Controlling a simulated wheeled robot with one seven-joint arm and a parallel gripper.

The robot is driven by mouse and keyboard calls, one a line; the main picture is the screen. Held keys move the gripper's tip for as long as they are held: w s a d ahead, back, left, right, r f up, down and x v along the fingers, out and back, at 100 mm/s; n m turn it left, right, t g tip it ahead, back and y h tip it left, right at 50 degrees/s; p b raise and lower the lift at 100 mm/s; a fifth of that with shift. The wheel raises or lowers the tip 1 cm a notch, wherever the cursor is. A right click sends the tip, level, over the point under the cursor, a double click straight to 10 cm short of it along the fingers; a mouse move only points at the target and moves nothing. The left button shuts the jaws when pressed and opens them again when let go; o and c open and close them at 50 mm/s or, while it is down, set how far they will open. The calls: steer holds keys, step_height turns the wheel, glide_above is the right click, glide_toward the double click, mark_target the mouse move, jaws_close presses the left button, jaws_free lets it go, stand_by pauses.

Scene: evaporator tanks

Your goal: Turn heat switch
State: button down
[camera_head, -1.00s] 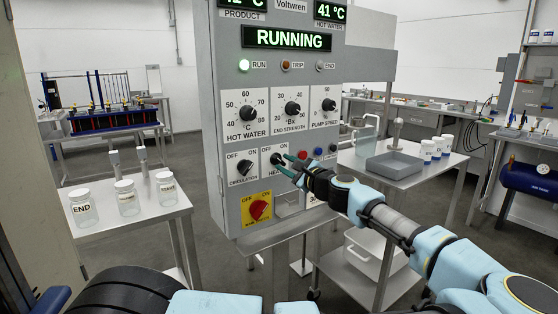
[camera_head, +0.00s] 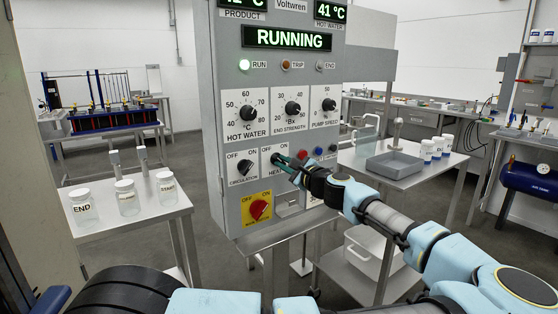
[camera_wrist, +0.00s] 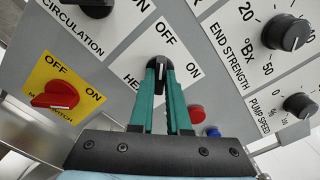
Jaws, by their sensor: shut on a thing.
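The heat switch (camera_wrist: 157,64) is a black knob on a white plate marked OFF and ON, in the lower middle of the grey control panel (camera_head: 228,90). My gripper (camera_head: 279,159) reaches it from the right. In the wrist view its two green fingers (camera_wrist: 160,68) are shut on the knob, one on each side. The fingers hide much of the knob and part of the HEAT label. The knob's pointer is hard to read behind them.
The circulation knob (camera_head: 243,167) is just left, and the red main switch (camera_head: 259,209) is below on a yellow plate. Red and blue buttons (camera_wrist: 196,112) sit close to the right of the fingers. A side table with jars (camera_head: 128,198) stands at left.

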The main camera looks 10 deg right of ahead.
steer(key=shift+m+p, duration=1)
steer(key=shift+m+p, duration=1)
